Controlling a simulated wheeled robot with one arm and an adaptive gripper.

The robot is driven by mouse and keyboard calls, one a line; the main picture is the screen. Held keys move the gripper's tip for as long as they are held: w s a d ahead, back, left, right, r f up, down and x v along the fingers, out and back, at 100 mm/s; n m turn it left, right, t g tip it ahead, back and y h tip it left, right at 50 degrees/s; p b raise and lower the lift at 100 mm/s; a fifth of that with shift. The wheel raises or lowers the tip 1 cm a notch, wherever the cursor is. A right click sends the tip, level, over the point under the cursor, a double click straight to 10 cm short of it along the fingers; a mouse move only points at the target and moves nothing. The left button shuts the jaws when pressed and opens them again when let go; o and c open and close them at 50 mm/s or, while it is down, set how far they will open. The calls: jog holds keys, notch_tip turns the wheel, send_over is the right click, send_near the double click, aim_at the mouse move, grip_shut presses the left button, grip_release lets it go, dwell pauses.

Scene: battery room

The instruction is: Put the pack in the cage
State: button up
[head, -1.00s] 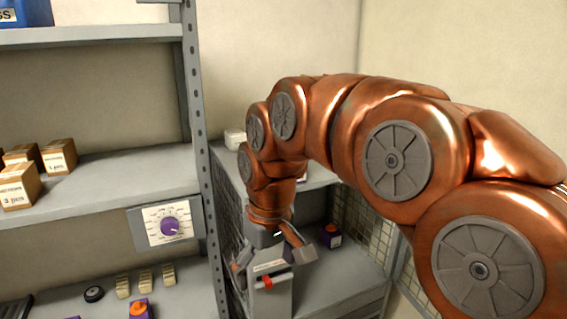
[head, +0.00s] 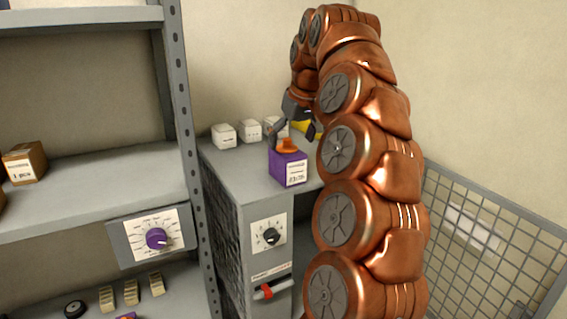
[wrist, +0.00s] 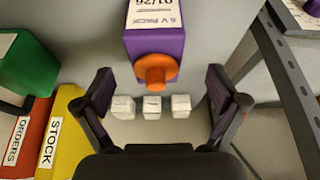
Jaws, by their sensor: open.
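The pack is a purple box (head: 288,168) with an orange knob and a white label, upright on top of the grey cage (head: 228,172). In the wrist view the pack (wrist: 155,38) is ahead of the fingers, its knob near the line between their tips. My gripper (head: 296,130) is open and empty, just above and behind the pack in the head view; its fingers also show in the wrist view (wrist: 158,85). The cage has mesh sides, a dial (head: 268,236) and a red handle (head: 273,289) on its front. My arm hides its opening.
Several small white blocks (head: 224,136) stand behind the pack. A mesh panel (head: 480,240) stands out at the right. A grey shelf post (head: 180,100) rises close at the left.

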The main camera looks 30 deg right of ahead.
jog(key=shift+w+d, duration=0.25)
jog(key=shift+d, duration=0.15)
jog(key=shift+p+x, duration=1.05)
jog(key=shift+x, duration=2.25)
jog(key=shift+a+f, duration=0.1)
jog(key=shift+f, duration=0.45)
grip_shut()
jog(key=shift+r, duration=0.1)
